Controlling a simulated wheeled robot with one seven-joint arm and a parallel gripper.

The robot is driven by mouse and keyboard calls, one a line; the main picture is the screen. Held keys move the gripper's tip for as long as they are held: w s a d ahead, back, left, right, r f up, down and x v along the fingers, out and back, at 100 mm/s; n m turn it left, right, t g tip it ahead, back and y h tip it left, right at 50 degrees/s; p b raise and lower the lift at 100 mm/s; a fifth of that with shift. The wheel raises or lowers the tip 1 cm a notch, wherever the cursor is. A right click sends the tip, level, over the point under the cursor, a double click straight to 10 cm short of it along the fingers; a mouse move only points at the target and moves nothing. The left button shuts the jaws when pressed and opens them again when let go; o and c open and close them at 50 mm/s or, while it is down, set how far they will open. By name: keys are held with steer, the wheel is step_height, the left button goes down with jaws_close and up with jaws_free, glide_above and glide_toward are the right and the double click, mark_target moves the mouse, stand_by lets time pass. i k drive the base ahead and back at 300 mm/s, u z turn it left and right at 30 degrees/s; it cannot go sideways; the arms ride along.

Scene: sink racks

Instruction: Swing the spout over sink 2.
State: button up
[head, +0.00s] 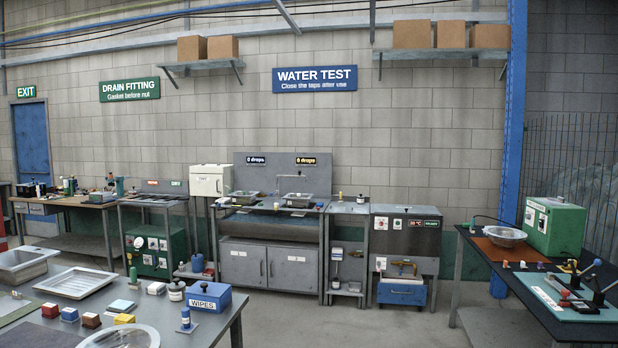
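The water test bench (270,205) stands against the back wall under a blue WATER TEST sign (315,79). Two small steel sinks sit on it, a left sink (243,198) and a right sink (298,200). A thin spout (277,188) rises between them on the bench; it is too small to tell which way its outlet points. Two displays on the grey back panel read "0 drops", one above the left sink (255,160) and one above the right sink (306,161). No sink number is readable. My gripper is not in view.
A table (236,312) with trays, blocks and a blue WIPES box (208,297) stands in the left foreground. A dark table (458,290) with a steel bowl (505,236) and green machine (553,227) is at right. Open floor (360,325) lies between them, before the bench.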

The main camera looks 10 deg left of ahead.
mark_target(299, 172)
steer(key=u, duration=0.2)
steer(key=i, duration=1.45)
steer(key=u, duration=0.45)
steer(key=i, duration=1.6)
steer(key=u, duration=0.5)
steer(key=i, duration=5.15)
steer(key=z, duration=0.1)
